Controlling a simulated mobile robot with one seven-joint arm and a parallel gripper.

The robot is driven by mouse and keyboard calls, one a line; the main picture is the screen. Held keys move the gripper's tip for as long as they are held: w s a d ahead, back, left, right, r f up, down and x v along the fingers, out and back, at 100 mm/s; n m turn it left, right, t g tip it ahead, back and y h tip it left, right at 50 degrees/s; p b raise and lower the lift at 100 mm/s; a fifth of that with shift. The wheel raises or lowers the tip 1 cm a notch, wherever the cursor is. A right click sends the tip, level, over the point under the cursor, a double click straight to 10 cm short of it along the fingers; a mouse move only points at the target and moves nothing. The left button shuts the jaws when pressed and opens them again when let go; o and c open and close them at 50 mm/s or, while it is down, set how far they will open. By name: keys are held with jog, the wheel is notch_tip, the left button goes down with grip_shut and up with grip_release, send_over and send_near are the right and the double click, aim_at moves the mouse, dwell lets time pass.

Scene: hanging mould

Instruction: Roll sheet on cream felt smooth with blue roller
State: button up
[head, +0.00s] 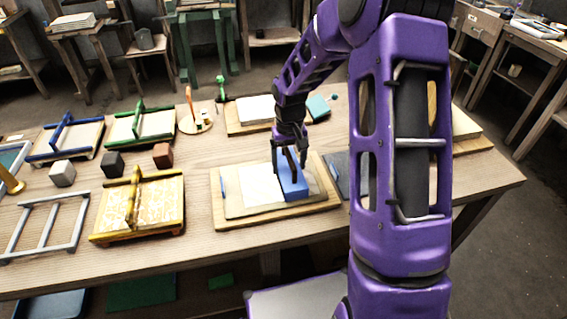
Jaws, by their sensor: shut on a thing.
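A white sheet (258,186) lies on the cream felt (236,209), which rests on a wooden board (277,220) at the table's middle. My gripper (288,160) points down over the right part of the sheet. It is shut on the blue roller (293,181), a blue block-like piece. The roller's underside is hidden, so I cannot tell whether it touches the sheet. The roller covers part of the sheet's right side.
A yellow-framed mould (131,237) stands to the left, with grey, black and brown blocks behind it. Another board with a white stack (256,108) lies behind. A dark grey flat piece (338,172) lies right of the board. Bare tabletop shows in front.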

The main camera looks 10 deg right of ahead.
jog(key=shift+d+p, duration=0.4)
jog(key=shift+d, duration=2.15)
jog(key=shift+a+b, duration=1.1)
jog(key=shift+a, duration=7.45)
jog(key=shift+r, duration=0.1)
notch_tip(320, 180, up, 7)
jog(key=p, duration=0.5)
jog(key=shift+w, duration=0.1)
